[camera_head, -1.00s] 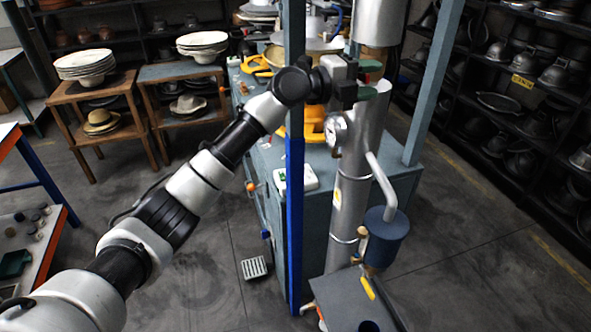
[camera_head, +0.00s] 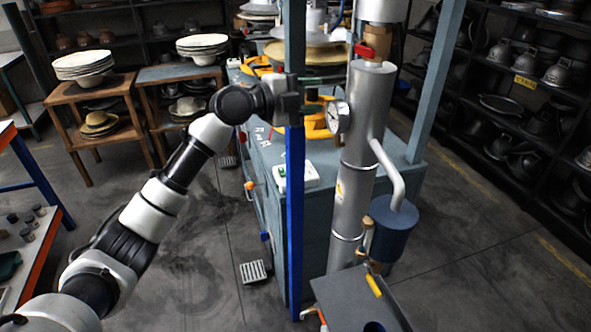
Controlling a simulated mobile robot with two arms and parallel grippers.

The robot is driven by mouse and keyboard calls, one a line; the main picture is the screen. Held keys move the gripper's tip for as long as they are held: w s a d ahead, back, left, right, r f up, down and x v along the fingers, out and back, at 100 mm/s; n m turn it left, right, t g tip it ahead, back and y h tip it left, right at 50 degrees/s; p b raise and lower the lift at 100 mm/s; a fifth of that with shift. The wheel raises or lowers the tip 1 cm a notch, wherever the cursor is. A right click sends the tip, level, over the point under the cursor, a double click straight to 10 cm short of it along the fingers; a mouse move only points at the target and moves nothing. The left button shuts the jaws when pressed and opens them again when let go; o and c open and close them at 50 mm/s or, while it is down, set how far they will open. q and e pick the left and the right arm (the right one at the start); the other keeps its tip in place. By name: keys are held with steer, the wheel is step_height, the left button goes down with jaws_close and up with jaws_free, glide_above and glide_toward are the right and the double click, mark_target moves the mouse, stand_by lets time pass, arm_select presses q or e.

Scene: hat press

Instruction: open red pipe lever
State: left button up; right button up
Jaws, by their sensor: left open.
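My left gripper (camera_head: 321,89) is open and empty, to the left of the pipe top and apart from the lever. Its greenish fingers point right, towards the pipe. My left arm comes in from the lower left. My right gripper is not in view.
A round gauge (camera_head: 338,117) sits on the pipe's left side, close below my gripper. A blue post (camera_head: 295,200) stands beside my gripper. A blue-grey canister (camera_head: 393,228) hangs off a bent side pipe. Wooden stands with hats are at left.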

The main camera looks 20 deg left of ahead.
arm_select(q)
steer(key=w+a+f+n+y+b, duration=0.1)
steer(key=f+n, duration=0.3)
steer(key=f, duration=0.6)
steer(key=w+a+f+n+y+b, duration=0.1)
steer(key=w+a+f+n+y, duration=0.1)
steer(key=f, duration=0.9)
steer(key=shift+w+a+n+t+y, duration=0.15)
steer(key=shift+a+n+t+y, duration=0.35)
steer(key=shift+n+y, duration=0.4)
steer(key=shift+a+f, duration=0.1)
steer(key=shift+c, duration=0.4)
